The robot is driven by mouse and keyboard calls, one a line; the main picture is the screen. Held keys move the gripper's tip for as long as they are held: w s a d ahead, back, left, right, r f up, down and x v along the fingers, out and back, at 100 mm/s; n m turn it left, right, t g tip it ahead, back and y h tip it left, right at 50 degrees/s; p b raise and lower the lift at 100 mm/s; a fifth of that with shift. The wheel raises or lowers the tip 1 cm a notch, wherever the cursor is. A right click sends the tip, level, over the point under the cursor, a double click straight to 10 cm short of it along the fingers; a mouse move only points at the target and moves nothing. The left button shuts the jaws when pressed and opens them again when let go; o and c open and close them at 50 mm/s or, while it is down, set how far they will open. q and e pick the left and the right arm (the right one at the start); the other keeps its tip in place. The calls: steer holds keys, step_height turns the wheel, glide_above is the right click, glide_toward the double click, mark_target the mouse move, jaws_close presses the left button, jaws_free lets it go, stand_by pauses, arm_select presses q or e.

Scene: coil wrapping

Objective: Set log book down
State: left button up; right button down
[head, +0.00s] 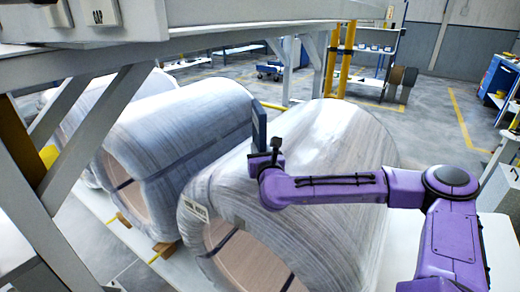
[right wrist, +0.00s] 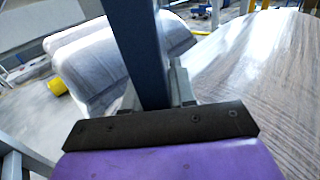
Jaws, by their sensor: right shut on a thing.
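The log book (head: 259,130) is a dark blue, flat, narrow-looking thing seen edge-on. It stands upright in my right gripper (head: 262,157), above the top of the near wrapped coil (head: 330,150). In the right wrist view the log book (right wrist: 138,50) rises from between the two grey fingers of my right gripper (right wrist: 158,92), which are shut on it. The log book's top runs out of that view. I cannot tell from the head view whether it touches the coil. My left gripper is not in view.
Another wrapped coil (head: 185,135) lies to the left, with a further one behind it. A grey steel frame (head: 190,45) crosses over the coils. Yellow posts (head: 347,60) and a shelf (head: 378,50) stand at the back. Floor at the right is open, with a blue cabinet (head: 497,78) beyond.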

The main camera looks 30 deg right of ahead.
steer(key=shift+f+b, duration=0.15)
steer(key=shift+b, duration=0.15)
steer(key=c, duration=0.9)
jaws_free()
steer(key=shift+r+p, duration=0.25)
steer(key=shift+p, duration=0.1)
steer(key=shift+s+a+f, duration=0.15)
steer(key=shift+s, duration=0.15)
steer(key=p+v, duration=0.5)
steer(key=v, duration=0.6)
steer(key=shift+s, duration=0.15)
